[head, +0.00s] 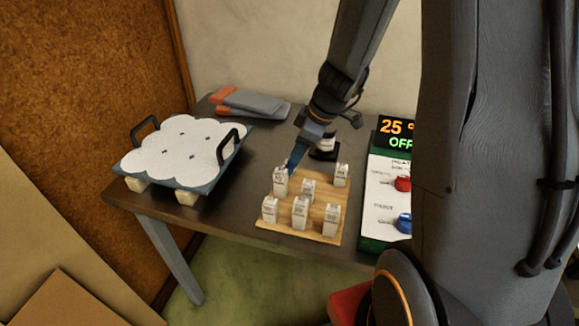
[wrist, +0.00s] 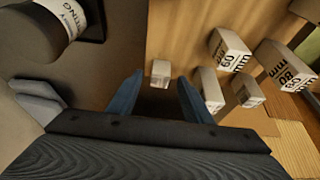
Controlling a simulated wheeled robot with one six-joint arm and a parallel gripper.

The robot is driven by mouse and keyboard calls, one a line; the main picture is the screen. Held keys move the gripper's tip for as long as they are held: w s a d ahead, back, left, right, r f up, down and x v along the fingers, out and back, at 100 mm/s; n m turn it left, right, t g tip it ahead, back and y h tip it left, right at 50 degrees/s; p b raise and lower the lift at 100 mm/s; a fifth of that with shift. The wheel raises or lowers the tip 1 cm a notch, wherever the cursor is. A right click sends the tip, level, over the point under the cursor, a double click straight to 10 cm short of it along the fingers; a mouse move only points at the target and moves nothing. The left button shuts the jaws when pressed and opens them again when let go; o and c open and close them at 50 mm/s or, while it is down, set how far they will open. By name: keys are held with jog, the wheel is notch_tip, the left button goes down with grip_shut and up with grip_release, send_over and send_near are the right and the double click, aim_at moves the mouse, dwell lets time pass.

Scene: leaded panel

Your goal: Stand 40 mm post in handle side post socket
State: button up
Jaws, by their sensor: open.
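Several pale posts stand on a wooden board (head: 262,221) on the table in the head view. Their printed labels are too small to read there, so I cannot tell which is the 40 mm one. My gripper (head: 291,169) is pointing down at the back left post (head: 280,183). In the wrist view my gripper (wrist: 160,92) is open, its blue fingers apart, with a small pale post (wrist: 160,73) just beyond the gap. Posts marked 60 mm (wrist: 229,50) and 80 mm (wrist: 285,65) stand to the right. A white scalloped panel (head: 180,150) with small dark marks may hold the sockets; I cannot tell.
The panel lies on a blue plate with two black handles (head: 228,146), raised on pale blocks at the table's left. Grey gloves with orange cuffs (head: 250,103) lie at the back. A dark bottle (wrist: 62,22) stands near my gripper. A control box (head: 385,190) is at right.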

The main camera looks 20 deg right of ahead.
jog(key=shift+x, duration=0.9)
jog(key=shift+r, duration=0.1)
grip_shut()
